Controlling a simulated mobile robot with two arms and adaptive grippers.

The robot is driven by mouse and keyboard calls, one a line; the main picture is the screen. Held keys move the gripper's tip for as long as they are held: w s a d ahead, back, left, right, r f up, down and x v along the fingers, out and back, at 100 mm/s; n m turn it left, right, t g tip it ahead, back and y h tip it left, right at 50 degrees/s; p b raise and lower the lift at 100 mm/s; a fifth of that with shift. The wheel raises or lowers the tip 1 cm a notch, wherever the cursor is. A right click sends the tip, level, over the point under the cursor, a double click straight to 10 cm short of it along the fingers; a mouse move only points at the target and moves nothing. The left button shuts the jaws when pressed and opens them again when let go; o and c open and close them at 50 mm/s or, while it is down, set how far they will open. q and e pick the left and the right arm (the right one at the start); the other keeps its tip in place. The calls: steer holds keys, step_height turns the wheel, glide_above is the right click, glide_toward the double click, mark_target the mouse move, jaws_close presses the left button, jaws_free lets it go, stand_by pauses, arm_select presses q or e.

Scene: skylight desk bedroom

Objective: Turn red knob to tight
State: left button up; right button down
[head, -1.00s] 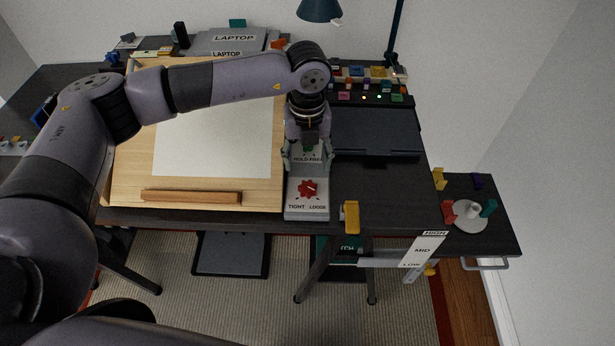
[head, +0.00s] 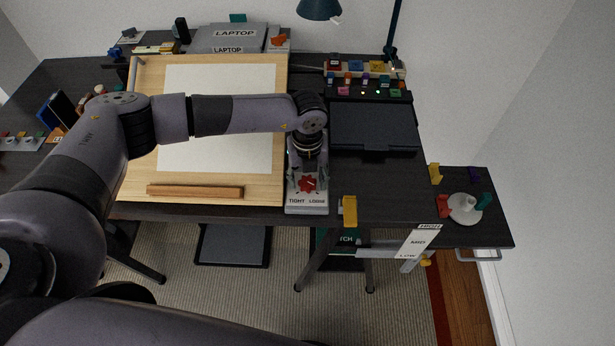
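The red knob (head: 307,184) sits on a grey panel (head: 307,208) at the desk's front edge, just right of the drawing board. The panel reads TIGHT on the left and LOOSE on the right below the knob. A pale pointer mark shows on the knob. My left gripper (head: 308,178) points down at the knob from behind, with its fingers on either side of the knob's far part. Whether the fingers touch the knob is not clear. The HOLD FIRE label is hidden behind the gripper. My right gripper is not in view.
The drawing board (head: 140,170) with a wooden ledge (head: 195,191) lies left of the panel. A dark flat device (head: 373,127) lies to the right. A yellow handle (head: 349,211) stands at the front edge. A side table (head: 490,220) stands at the right.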

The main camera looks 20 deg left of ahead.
arm_select(q)
steer(key=c, duration=0.9)
steer(key=shift+f+m+b, duration=0.15)
steer(key=shift+m+b, duration=0.45)
steer(key=shift+b, duration=0.3)
steer(key=shift+c, duration=0.2)
steer(key=m+b, duration=0.8)
steer(key=b, duration=0.3)
steer(key=shift+f+m, duration=0.15)
steer(key=shift+m, duration=0.15)
steer(key=m+b, duration=0.8)
steer(key=b, duration=0.1)
steer(key=shift+b, duration=0.35)
steer(key=m+b, duration=0.2)
steer(key=m, duration=0.1)
steer(key=shift+r+b, duration=0.2)
steer(key=shift+b, duration=0.1)
steer(key=shift+r+m+b, duration=0.15)
steer(key=shift+m+b, duration=0.65)
steer(key=shift+m, duration=0.8)
steer(key=o, duration=1.1)
